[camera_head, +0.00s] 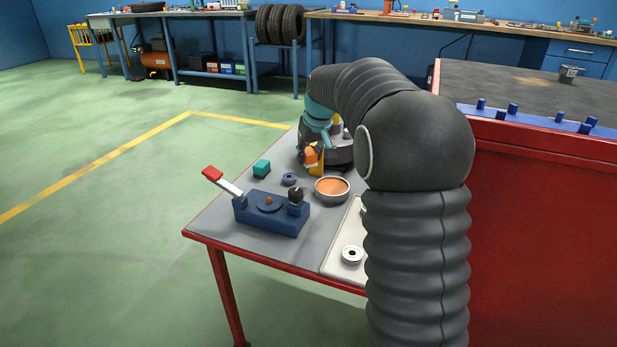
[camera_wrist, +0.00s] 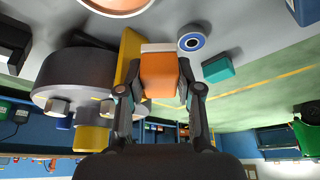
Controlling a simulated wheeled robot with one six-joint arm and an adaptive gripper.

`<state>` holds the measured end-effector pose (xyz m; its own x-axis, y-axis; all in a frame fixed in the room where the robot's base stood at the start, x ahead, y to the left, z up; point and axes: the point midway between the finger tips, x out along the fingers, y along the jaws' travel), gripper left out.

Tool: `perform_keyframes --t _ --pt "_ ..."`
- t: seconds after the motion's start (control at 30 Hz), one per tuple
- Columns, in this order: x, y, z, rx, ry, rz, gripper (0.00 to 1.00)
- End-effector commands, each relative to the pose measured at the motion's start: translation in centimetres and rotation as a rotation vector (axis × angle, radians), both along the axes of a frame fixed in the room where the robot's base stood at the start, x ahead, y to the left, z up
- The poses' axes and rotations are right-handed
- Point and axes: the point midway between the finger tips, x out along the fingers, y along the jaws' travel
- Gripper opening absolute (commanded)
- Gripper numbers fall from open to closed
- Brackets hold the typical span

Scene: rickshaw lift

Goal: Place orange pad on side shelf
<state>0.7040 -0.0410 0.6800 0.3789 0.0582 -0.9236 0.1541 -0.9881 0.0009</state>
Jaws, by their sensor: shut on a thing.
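An orange pad (camera_wrist: 158,76) with a pale edge is between the two dark fingers of my gripper (camera_wrist: 160,90), which is shut on it in the wrist view. The wrist view appears upside down. In the head view the orange pad (camera_head: 311,156) shows small, beside a yellow upright piece (camera_head: 317,167) and above the grey table top. I cannot tell whether the pad touches the yellow piece. My arm hides much of the gripper in the head view. I cannot tell which surface is the side shelf.
A dark round machine part (camera_wrist: 75,75) stands close beside the pad. The red-edged table (camera_head: 217,224) also holds a teal block (camera_head: 262,168), a blue ring (camera_head: 289,179), an orange-filled bowl (camera_head: 332,189) and a blue lever fixture (camera_head: 270,213). A red cabinet (camera_head: 545,240) stands at right.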

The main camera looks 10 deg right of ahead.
Motion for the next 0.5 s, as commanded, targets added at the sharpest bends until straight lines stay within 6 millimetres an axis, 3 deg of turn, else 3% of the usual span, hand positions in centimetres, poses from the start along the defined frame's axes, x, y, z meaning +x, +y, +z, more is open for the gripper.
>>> perform_keyframes --t 0.1,0.33,0.5 --pt "0.0 0.0 -1.8 0.0 0.001 0.0 0.0" --pt "0.0 0.1 -3.1 0.0 0.0 0.001 0.0" --pt "0.0 0.1 -5.3 0.0 0.002 0.001 0.0"
